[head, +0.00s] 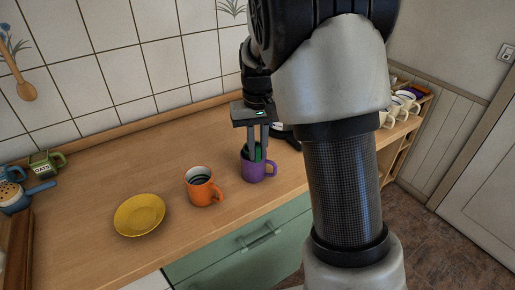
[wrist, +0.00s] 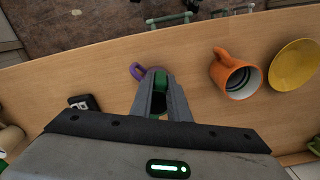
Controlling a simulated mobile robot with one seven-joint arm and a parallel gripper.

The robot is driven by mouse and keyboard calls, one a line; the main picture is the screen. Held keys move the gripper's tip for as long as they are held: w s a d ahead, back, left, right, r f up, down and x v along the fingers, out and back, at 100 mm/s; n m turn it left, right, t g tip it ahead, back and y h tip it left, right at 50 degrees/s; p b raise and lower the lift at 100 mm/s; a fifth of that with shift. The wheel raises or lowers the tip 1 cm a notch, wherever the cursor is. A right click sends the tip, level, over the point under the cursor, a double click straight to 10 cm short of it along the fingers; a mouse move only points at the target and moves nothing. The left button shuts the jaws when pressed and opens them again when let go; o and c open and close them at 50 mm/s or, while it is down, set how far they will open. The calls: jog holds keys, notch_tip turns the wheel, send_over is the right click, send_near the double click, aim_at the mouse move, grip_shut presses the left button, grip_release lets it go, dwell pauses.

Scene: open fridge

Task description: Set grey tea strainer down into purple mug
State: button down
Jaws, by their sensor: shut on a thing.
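The purple mug (head: 258,170) stands upright near the counter's front edge; its handle also shows in the wrist view (wrist: 137,71). My gripper (head: 258,152) points down over the mug, with its fingertips at the mouth. It is shut on a green thing (wrist: 161,82) with a dark part below it, at or inside the mug's rim. I cannot tell whether this is the tea strainer or how deep it sits; my fingers hide most of it. No clearly grey strainer shows in my gripper.
An orange mug (head: 202,188) with a dark, grey-ringed inside stands to the left of the purple mug. A yellow plate (head: 139,214) lies further left. A small black object (wrist: 82,103) lies on the counter. Several cups stand on the right-hand shelf.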

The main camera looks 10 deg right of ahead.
jog(key=shift+f+b, duration=0.45)
jog(key=shift+f, duration=0.3)
dwell(0.6)
jog(key=c, duration=1.6)
grip_release()
jog(key=shift+r, duration=0.1)
jog(key=shift+r+p, duration=2.75)
jog(key=shift+r, duration=0.7)
jog(key=shift+s+r, duration=0.3)
jog(key=shift+s, duration=0.05)
jog(key=shift+s+r+p, duration=0.3)
jog(key=shift+s+r, duration=0.3)
jog(key=shift+s, duration=0.25)
jog(key=shift+s+r+p, duration=0.3)
jog(key=shift+s+r, duration=0.25)
jog(key=shift+s, duration=0.25)
